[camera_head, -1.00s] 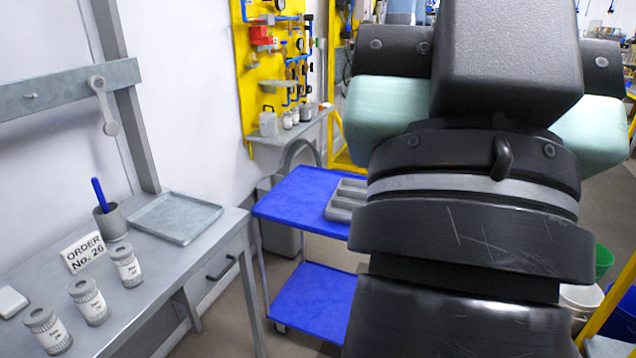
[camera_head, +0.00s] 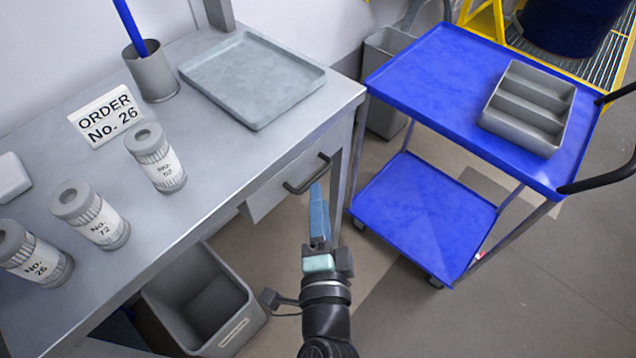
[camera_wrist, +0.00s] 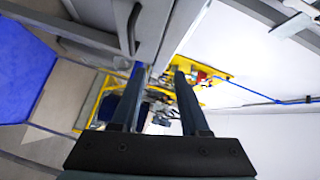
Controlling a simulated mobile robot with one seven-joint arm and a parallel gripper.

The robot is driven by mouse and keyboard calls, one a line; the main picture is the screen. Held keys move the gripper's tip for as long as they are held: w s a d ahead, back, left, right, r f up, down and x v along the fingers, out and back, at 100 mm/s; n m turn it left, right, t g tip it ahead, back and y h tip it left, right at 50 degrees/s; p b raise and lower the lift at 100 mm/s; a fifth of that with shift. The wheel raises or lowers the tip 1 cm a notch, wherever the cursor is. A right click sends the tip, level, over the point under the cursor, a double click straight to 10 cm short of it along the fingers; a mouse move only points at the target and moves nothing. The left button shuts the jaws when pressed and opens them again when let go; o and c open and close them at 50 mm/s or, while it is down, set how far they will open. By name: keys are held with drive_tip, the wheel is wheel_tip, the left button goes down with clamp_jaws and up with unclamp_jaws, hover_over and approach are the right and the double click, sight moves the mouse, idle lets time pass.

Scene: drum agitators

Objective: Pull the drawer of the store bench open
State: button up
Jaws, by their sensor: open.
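The store bench (camera_head: 215,188) is a grey metal bench on the left of the head view. Its drawer (camera_head: 270,196) sits under the top at the right end and looks shut, with a dark bar handle (camera_head: 307,176) on its front. My gripper (camera_head: 318,190) reaches up from below, its blue-grey fingers close to the handle. In the wrist view, my gripper (camera_wrist: 158,72) is open and empty, its two fingers apart. The handle (camera_wrist: 133,28) shows beyond the tip of the left finger, on the grey drawer front (camera_wrist: 154,25). I cannot tell whether a finger touches it.
A blue trolley (camera_head: 425,68) with a grey divided tray (camera_head: 527,108) stands to the right. A grey bin (camera_head: 205,300) is under the bench. A flat tray (camera_head: 252,78), several labelled jars and a pen cup (camera_head: 152,72) are on the bench. Floor below the drawer is clear.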

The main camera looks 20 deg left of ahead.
drive_tip(key=m, duration=0.1)
approach(316, 180)
drive_tip(key=s, duration=0.2)
drive_tip(key=shift+g, duration=0.3)
drive_tip(key=x, duration=0.8)
drive_tip(key=d+x, duration=0.1)
drive_tip(key=x, duration=0.3)
drive_tip(key=shift+w+a+r, duration=0.15)
drive_tip(key=shift+w+r, duration=0.1)
drive_tip(key=shift+w, duration=0.35)
clamp_jaws()
